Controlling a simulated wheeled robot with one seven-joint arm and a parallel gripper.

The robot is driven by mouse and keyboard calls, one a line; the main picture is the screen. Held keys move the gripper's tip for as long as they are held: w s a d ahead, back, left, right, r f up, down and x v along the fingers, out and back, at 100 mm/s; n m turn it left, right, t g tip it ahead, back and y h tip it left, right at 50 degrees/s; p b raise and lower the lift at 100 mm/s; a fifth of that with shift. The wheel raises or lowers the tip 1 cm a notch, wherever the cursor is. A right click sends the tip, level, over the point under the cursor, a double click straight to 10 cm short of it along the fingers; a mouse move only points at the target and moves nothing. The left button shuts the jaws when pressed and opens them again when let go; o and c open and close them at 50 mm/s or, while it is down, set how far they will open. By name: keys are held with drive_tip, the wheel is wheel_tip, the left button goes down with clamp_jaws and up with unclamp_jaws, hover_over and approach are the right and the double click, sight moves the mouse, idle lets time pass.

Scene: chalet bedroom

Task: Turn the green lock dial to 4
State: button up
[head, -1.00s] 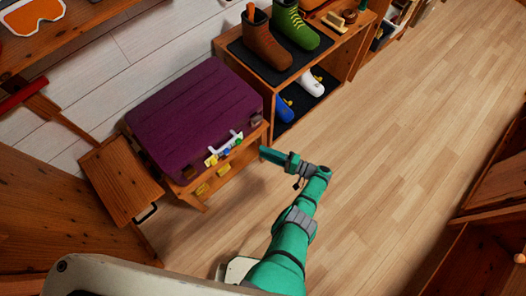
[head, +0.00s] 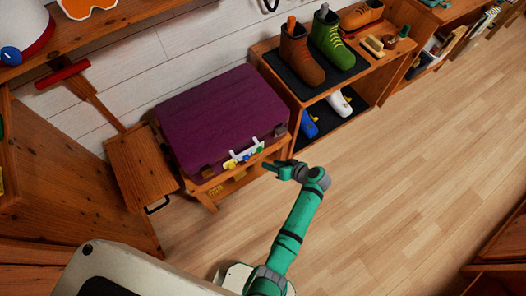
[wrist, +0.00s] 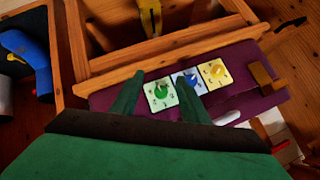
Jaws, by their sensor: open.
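A purple suitcase (head: 210,112) lies on a low wooden stand. Its front carries three dials on pale plates. The green dial (wrist: 161,91) is nearest my gripper; the blue dial (wrist: 186,82) is beside it, partly covered by a finger, and the yellow dial (wrist: 217,72) is farthest. In the head view the green dial (head: 259,150) is the rightmost. My gripper (wrist: 158,98) is open, its two green fingers on either side of the green dial in the wrist view. Contact cannot be told. The dial's numbers are too small to read.
A wooden shelf (head: 268,60) with boots and shoes stands right of the suitcase. The stand's wooden bar (wrist: 170,55) runs close to the dials. The white suitcase handle (head: 242,150) is near them too. Open wooden floor (head: 400,180) lies to the right.

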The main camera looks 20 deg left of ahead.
sight(261, 151)
wheel_tip(261, 151, up, 8)
drive_tip(key=n+t+h, duration=0.2)
drive_tip(key=n, duration=0.2)
drive_tip(key=x, duration=1)
drive_tip(key=shift+s+a+f, duration=0.15)
drive_tip(key=shift+a+f, duration=0.1)
drive_tip(key=shift+f, duration=0.2)
drive_tip(key=c, duration=1)
